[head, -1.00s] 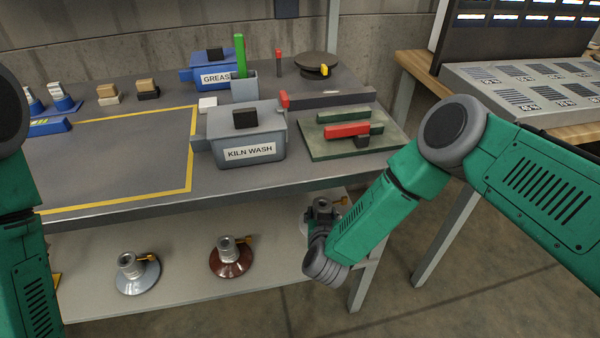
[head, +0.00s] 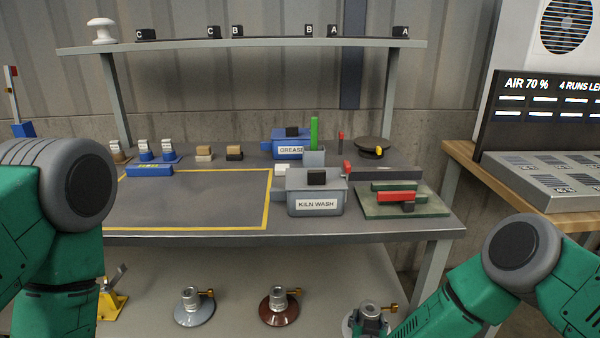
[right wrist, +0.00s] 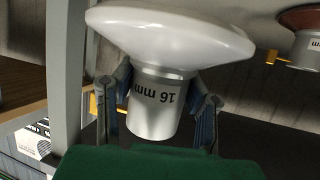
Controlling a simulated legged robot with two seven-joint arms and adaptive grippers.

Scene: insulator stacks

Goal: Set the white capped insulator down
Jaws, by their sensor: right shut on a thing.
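The white capped insulator (right wrist: 170,35) fills the top of the right wrist view, upside down there, with a wide glossy white disc and a metal cap marked 16 mm. My right gripper (right wrist: 160,100) is shut on that metal cap, one finger on each side. In the head view the insulator (head: 350,323) shows at the bottom, over the right end of the lower shelf (head: 240,262), partly hidden by my right gripper (head: 368,316). I cannot tell whether its disc touches the shelf. My left gripper is out of view; only its arm shows at the left.
A brown insulator (head: 279,310) and a grey-blue one (head: 195,309) stand on the lower shelf to the left. A yellow device with a lever (head: 112,303) is further left. The table leg (head: 432,275) is close on the right. The bench top (head: 190,237) is above.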

